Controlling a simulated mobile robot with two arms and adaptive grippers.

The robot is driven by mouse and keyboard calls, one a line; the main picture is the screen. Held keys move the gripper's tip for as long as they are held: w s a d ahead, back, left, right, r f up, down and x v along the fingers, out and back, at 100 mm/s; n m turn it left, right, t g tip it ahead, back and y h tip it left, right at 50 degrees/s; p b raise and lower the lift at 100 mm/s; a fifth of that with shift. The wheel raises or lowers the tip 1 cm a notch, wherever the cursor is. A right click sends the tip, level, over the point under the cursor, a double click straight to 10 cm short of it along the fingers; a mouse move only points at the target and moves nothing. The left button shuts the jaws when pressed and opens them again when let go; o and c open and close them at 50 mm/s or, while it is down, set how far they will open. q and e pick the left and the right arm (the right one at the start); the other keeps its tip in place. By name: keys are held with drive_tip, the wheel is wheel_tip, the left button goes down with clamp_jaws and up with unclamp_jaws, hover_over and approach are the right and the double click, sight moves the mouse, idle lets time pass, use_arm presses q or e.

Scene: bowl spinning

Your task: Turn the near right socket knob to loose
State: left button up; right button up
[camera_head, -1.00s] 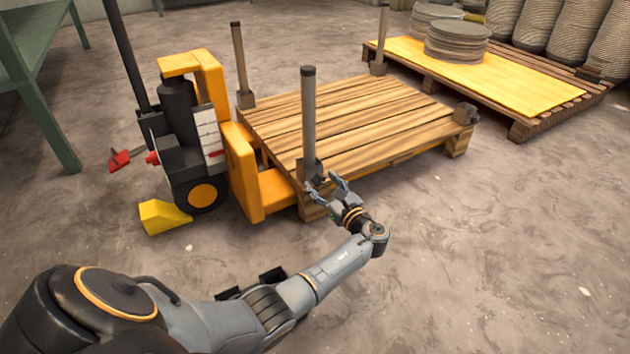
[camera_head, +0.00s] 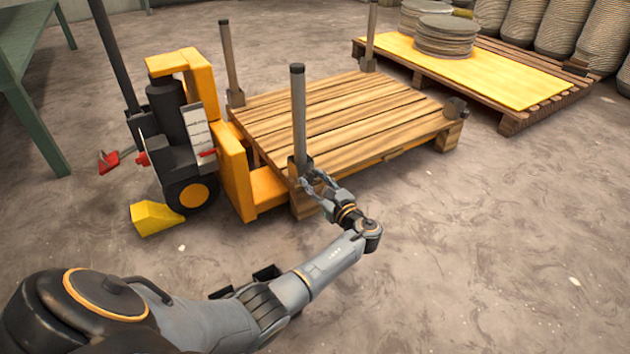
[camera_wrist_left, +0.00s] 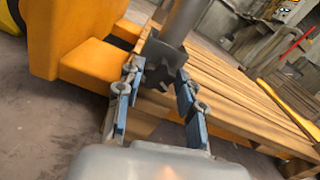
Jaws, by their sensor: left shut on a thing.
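A dark star-shaped knob (camera_wrist_left: 158,77) sits on the socket (camera_head: 300,168) at the pallet's nearest corner. A grey upright post (camera_head: 298,112) stands in that socket; its lower part also shows in the wrist view (camera_wrist_left: 181,22). My left gripper (camera_head: 309,180) is at this socket, reaching in from the front. My right gripper is not in view.
The wooden pallet (camera_head: 345,115) rests on a yellow pallet truck (camera_head: 235,175). Other sockets are at its corners; the right one (camera_head: 455,107) holds no post. A second pallet (camera_head: 515,120) carries stacked discs (camera_head: 445,36). Floor at front right is clear.

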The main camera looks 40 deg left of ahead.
use_arm(q)
drive_tip(key=shift+n, duration=1.1)
drive_tip(key=n, duration=0.2)
drive_tip(key=shift+s+a+n, duration=0.1)
drive_tip(key=shift+n, duration=0.3)
drive_tip(key=n, duration=0.3)
drive_tip(key=shift+f+n+b, duration=0.1)
drive_tip(key=shift+n+b, duration=0.2)
drive_tip(key=shift+b, duration=0.05)
drive_tip(key=n, duration=0.3)
drive_tip(key=shift+s+n+b, duration=0.1)
drive_tip(key=shift+n+b, duration=0.2)
drive_tip(key=shift+b, duration=0.05)
drive_tip(key=n, duration=0.5)
drive_tip(key=shift+f, duration=0.15)
drive_tip(key=shift+a+f+n, duration=0.1)
drive_tip(key=shift+n, duration=2.7)
